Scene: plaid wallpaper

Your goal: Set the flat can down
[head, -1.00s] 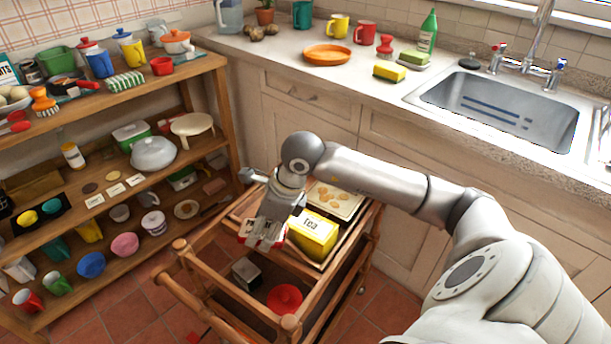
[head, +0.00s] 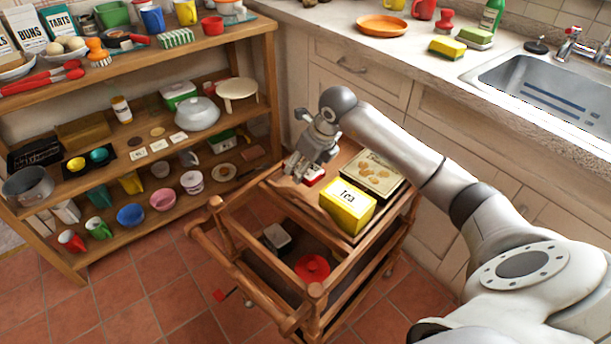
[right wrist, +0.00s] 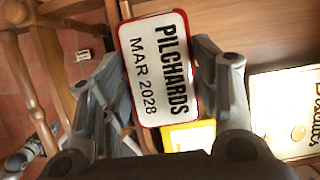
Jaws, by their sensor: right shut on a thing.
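The flat can (right wrist: 158,68) has a red rim and a white label reading "PILCHARDS MAR 2028" in the right wrist view. In the head view only part of the can (head: 314,176) shows under my right gripper (head: 308,172). The right gripper's fingers (right wrist: 165,82) are shut on the can from both sides. The can is at the left part of the wooden trolley's top tray (head: 290,186), left of the yellow tea box (head: 347,205). I cannot tell whether its underside touches the tray. My left gripper is not seen.
A biscuit tin (head: 373,172) lies behind the tea box on the tray. The trolley's lower level holds a red round thing (head: 312,268) and a dark tin (head: 276,237). A full shelf unit (head: 262,100) stands to the left. A counter (head: 330,30) with a sink is behind.

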